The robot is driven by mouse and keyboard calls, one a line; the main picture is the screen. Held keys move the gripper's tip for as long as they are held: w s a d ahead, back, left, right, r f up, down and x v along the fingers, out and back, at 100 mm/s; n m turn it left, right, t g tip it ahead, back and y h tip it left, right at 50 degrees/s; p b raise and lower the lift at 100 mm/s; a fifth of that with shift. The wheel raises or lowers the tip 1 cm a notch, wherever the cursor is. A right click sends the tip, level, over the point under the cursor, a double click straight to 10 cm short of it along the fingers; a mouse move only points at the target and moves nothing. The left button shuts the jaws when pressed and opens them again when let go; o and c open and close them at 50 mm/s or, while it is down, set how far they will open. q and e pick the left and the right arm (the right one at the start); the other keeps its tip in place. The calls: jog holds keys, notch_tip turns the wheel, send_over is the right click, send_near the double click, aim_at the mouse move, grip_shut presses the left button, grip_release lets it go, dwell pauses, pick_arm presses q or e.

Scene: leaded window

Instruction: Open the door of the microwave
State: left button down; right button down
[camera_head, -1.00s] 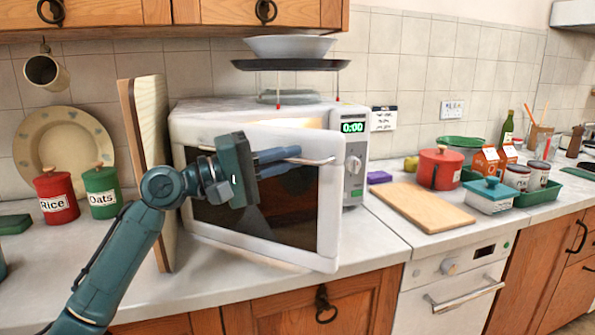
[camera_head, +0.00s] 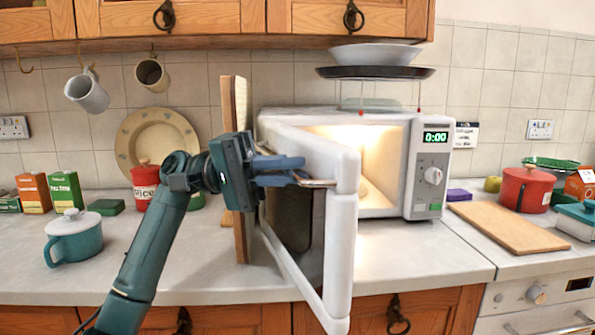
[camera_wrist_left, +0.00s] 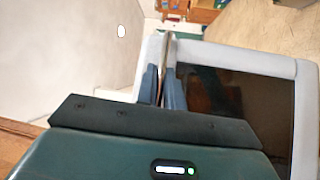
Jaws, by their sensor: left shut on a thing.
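The white microwave (camera_head: 428,160) stands on the counter with its lit inside showing. Its door (camera_head: 342,215) is swung well out toward the front, hinged on the left, and also shows in the left wrist view (camera_wrist_left: 236,57). The thin bar handle (camera_head: 318,183) is near the door's free edge. My left gripper (camera_head: 300,170) is shut on the handle, with its fingers on either side of the bar; its fingers also show in the left wrist view (camera_wrist_left: 162,88). My right gripper is in neither view.
A wooden board (camera_head: 241,120) stands upright just left of the microwave, behind my left gripper. A teal pot (camera_head: 73,240) and a red canister (camera_head: 145,180) are at the left. A cutting board (camera_head: 508,228) lies at the right. The counter's front left is clear.

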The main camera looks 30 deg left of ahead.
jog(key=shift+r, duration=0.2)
pick_arm(q)
jog(key=c, duration=1.9)
grip_release()
jog(key=o, duration=0.3)
jog(key=shift+o, duration=0.4)
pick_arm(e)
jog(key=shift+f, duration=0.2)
pick_arm(q)
jog(key=s+a+f, duration=0.1)
jog(key=a, duration=1.2)
jog(key=shift+f+b, duration=0.4)
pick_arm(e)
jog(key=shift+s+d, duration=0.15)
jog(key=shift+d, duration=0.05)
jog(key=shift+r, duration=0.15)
